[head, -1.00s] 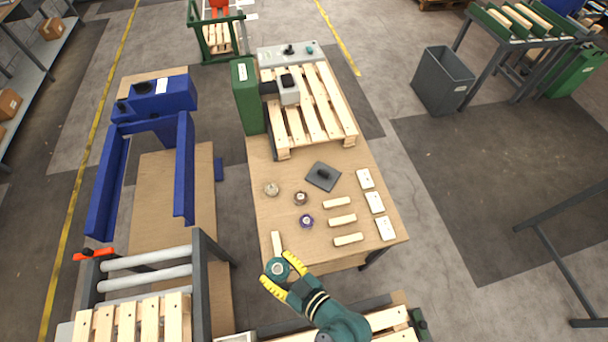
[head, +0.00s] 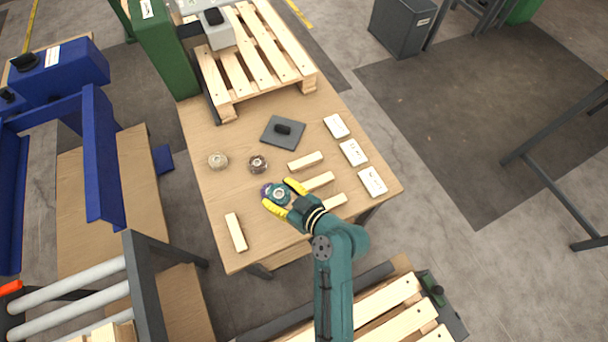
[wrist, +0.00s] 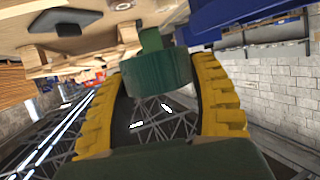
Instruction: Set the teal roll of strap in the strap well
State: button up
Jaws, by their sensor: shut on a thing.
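The teal roll of strap (head: 279,194) is held between the yellow fingers of my gripper (head: 277,195), over the front part of the wooden table (head: 210,205). In the wrist view the roll (wrist: 157,80) appears as a dark green cylinder between the two fingers. My gripper is shut on it. A purple roll (head: 265,190) shows partly behind the held roll; the height between them cannot be told. A brown roll (head: 258,164) and a beige roll (head: 218,161) stand farther back, apart from the gripper. I cannot make out which feature is the strap well.
A dark plate with a black knob (head: 270,139) lies behind the rolls. Several pale wood blocks (head: 236,232) and white labelled pieces (head: 353,152) lie on the table. A wooden pallet (head: 280,75) and a green post (head: 165,50) stand at the back.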

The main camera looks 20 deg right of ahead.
aim_at(280, 192)
jog(key=f, duration=0.1)
jog(key=w+f+b, duration=0.1)
jog(key=b, duration=0.1)
jog(key=shift+w+d+f, duration=0.15)
jog(key=shift+d+f, duration=0.1)
jog(key=shift+f, duration=0.15)
jog(key=shift+w+f+b, duration=0.3)
jog(key=shift+f+b, duration=0.2)
jog(key=shift+b, duration=0.45)
notch_tip(280, 192, down, 10)
jog(key=shift+r+b, duration=0.1)
jog(key=shift+b, duration=1.1)
jog(key=shift+f+b, duration=0.3)
jog(key=o, duration=1.2)
jog(key=shift+o, duration=0.2)
